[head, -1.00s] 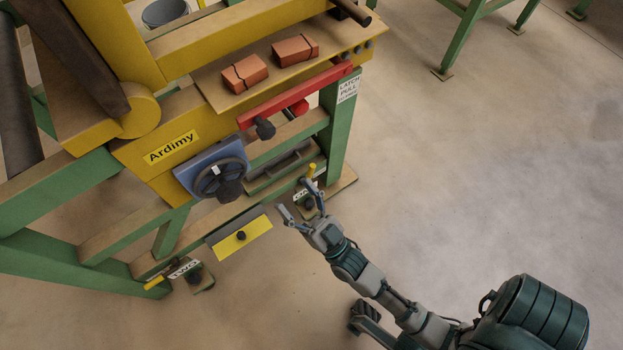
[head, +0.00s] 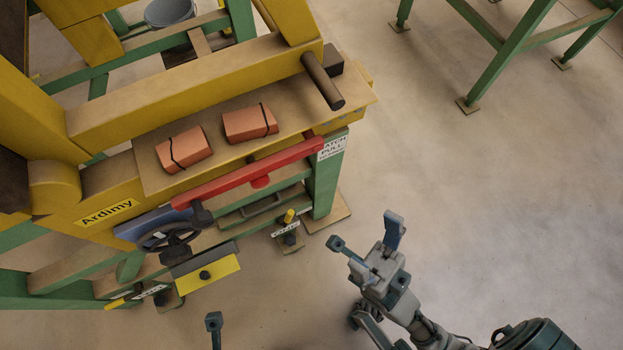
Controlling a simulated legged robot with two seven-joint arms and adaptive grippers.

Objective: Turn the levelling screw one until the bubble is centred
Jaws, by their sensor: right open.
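A levelling screw (head: 289,239) stands at the foot of the green frame's right leg, with a yellow handle (head: 289,216) and a small white label too small to read surely. A second screw with a yellow handle (head: 118,302) and its own label (head: 150,292) is at lower left. I cannot make out a bubble. My right gripper (head: 366,236) is open and empty, right of the first screw and apart from it in the picture. A dark fingertip (head: 213,321) at the bottom edge looks like part of my left gripper; the rest is out of view.
The yellow machine carries two orange bricks (head: 250,123) on its ledge. A red bar (head: 248,172) runs below, then a handwheel (head: 168,238) and a yellow box (head: 207,280) with a dark knob. The floor (head: 450,190) to the right is open.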

